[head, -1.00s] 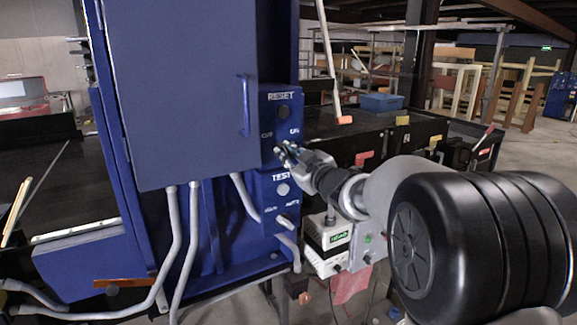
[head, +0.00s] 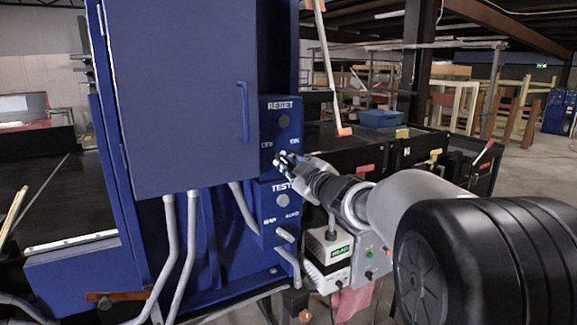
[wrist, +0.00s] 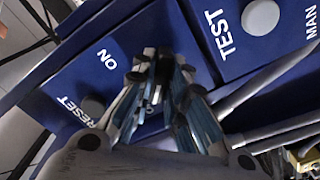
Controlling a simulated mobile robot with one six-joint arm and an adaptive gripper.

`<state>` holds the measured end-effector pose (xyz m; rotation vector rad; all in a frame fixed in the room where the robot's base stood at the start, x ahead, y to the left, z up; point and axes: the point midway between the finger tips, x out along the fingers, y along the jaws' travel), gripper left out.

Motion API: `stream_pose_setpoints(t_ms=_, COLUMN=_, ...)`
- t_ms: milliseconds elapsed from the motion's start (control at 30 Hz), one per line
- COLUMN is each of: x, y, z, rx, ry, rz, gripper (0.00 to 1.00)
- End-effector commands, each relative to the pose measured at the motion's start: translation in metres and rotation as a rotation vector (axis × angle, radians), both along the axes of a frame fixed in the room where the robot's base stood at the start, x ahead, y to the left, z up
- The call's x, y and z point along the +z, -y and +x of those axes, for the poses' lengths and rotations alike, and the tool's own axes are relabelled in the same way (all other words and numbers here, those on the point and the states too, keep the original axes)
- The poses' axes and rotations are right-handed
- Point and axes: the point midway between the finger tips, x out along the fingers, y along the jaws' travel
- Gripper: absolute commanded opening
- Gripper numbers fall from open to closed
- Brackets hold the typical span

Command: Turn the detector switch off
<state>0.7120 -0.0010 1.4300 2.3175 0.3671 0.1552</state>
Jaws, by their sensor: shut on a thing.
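The upper blue switch panel (head: 268,118) carries a RESET button and OFF and ON labels. My gripper (head: 281,160) is at the panel just below those labels, shut on the detector switch. The fingers hide nearly all of the switch, so its pointing direction cannot be told. In the wrist view my gripper (wrist: 155,90) is against the same panel (wrist: 60,82), between the ON label and the TEST panel.
The TEST panel (head: 268,203) with its button and a MAN/AUTO lever (head: 285,235) sits directly below. A blue cabinet door with a handle (head: 244,112) stands to the left. Grey conduits (head: 170,250) and a small white box (head: 329,253) are lower down.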

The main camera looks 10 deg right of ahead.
Motion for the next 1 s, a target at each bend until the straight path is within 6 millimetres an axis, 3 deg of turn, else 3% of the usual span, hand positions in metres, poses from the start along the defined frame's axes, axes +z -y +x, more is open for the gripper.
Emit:
stream_pose_setpoints(t_ms=67, x=0.000, y=0.000, z=0.000, rx=0.000, ry=0.001, rz=-0.003, gripper=0.00)
stream_pose_setpoints(t_ms=100, x=0.000, y=0.000, z=0.000, rx=0.000, ry=0.001, rz=-0.003, gripper=0.15)
stream_pose_setpoints(t_ms=400, x=0.000, y=0.000, z=0.000, rx=0.000, ry=0.000, rz=-0.001, gripper=0.33)
stream_pose_setpoints(t_ms=767, x=0.001, y=0.002, z=-0.004, rx=-0.001, ry=0.001, rz=-0.001, gripper=0.33)
stream_pose_setpoints(t_ms=1000, x=0.001, y=0.015, z=-0.043, rx=-0.004, ry=0.001, rz=0.000, gripper=0.33)
